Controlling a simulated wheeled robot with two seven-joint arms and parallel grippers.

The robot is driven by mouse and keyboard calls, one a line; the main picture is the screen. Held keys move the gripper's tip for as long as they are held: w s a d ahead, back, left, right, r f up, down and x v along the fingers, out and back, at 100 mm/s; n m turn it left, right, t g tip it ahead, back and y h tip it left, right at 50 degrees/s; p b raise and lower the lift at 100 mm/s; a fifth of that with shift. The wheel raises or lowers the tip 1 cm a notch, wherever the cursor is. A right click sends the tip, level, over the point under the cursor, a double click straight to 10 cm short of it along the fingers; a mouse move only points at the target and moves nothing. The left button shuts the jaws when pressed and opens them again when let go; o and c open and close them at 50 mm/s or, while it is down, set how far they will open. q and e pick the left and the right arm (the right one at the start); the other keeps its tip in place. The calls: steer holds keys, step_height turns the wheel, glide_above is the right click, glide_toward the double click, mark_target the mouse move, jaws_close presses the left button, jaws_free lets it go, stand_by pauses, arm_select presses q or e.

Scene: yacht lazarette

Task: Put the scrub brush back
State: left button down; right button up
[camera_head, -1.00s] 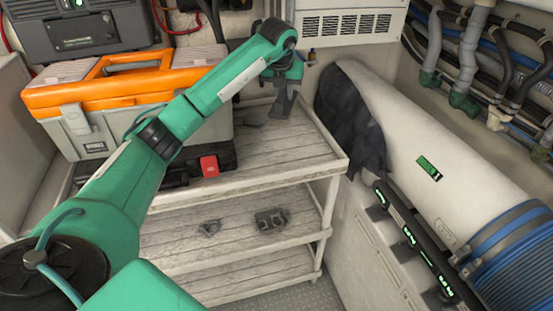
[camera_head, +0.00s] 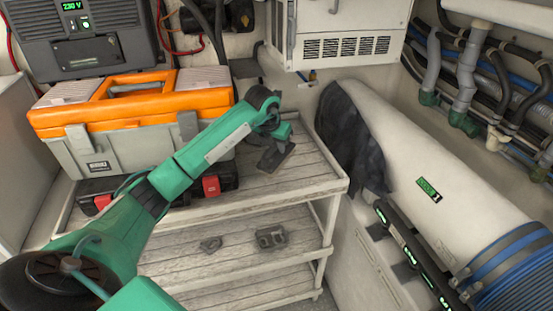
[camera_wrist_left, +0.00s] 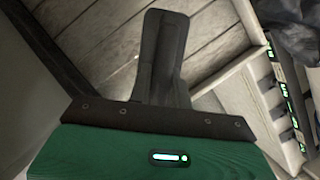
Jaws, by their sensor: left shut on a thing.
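My left gripper (camera_head: 275,159) is over the right part of the pale wooden shelf unit's top board (camera_head: 308,177), pointing down, close to the boards. In the left wrist view its dark finger (camera_wrist_left: 165,60) reaches over the planks from the green gripper body. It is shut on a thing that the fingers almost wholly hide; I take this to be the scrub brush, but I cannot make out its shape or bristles. I cannot tell whether it touches the board. My right gripper is not in view.
An orange and grey toolbox (camera_head: 140,125) on a dark case fills the top board's left. Two small dark items, a block (camera_head: 271,237) and a smaller piece (camera_head: 210,244), lie on the lower shelf. A vented box (camera_head: 345,30) hangs above.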

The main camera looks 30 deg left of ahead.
mark_target(275, 155)
arm_select(q)
step_height(275, 155, down, 6)
steer(key=shift+r+p, duration=0.1)
steer(key=shift+p, duration=0.55)
steer(key=shift+f, duration=0.35)
steer(key=shift+f, duration=0.2)
steer(key=c, duration=1.3)
jaws_free()
steer(key=shift+r, duration=0.1)
